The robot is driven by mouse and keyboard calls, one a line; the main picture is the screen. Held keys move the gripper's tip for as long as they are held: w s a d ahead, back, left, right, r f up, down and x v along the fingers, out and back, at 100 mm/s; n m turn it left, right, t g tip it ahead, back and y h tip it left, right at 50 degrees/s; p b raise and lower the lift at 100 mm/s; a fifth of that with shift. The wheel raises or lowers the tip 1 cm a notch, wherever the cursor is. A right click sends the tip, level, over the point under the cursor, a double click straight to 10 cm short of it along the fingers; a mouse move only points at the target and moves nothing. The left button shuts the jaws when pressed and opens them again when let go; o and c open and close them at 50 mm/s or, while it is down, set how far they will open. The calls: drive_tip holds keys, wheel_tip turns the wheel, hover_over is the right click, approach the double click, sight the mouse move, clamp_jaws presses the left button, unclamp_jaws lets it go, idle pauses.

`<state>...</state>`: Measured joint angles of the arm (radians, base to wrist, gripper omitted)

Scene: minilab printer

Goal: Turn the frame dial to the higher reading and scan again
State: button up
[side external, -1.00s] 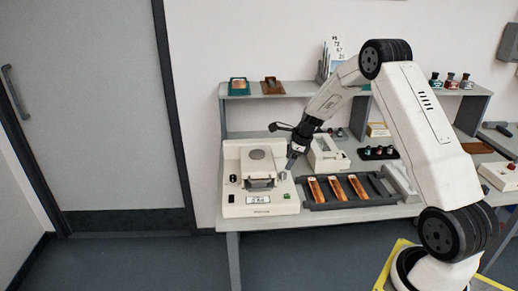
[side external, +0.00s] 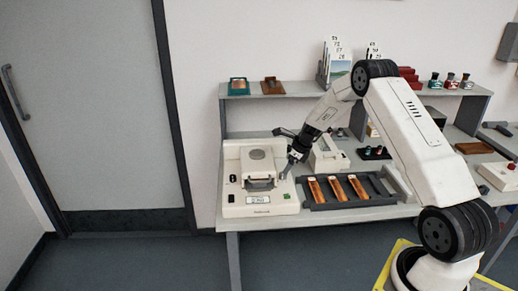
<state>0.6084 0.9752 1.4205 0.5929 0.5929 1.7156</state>
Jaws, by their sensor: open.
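The white scanner (side external: 231,156) sits at the left end of the bench. My gripper (side external: 285,175) points down at the right side of the scanner top, just above the green button. Its jaws are open. They hide the spot below them, so I cannot tell whether they touch a dial there.
A dark tray (side external: 322,206) with several orange-brown strips lies right of the scanner. A white open box (side external: 329,156) stands behind it. A shelf (side external: 300,92) at the back carries small frames, cards and bottles. The bench front by the scanner is clear.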

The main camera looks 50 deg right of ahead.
sight(283, 176)
drive_tip(key=shift+x, duration=2.05)
clamp_jaws()
